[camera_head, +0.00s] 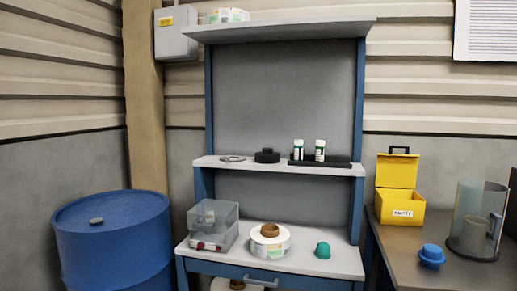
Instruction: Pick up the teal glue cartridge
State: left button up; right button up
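A small teal dome-shaped piece (322,250), the only wholly teal thing in view and apparently the glue cartridge, sits on the right part of the bench's lower worktop (340,265). It stands free, a little to the right of a white label reel (270,247) with a brown core. Nothing covers it. Neither of my grippers is in view.
A clear-lidded grey box (212,225) stands left of the reel. The middle shelf (230,168) holds two green-capped bottles (319,150) in a black tray. A blue drum (115,240) is at left. The right table holds a yellow box (400,200), blue piece (432,255) and clear container (470,225).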

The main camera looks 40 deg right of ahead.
aim_at(298, 143)
jog(key=z, duration=0.4)
jog(key=i, duration=1.6)
jog(key=z, duration=0.9)
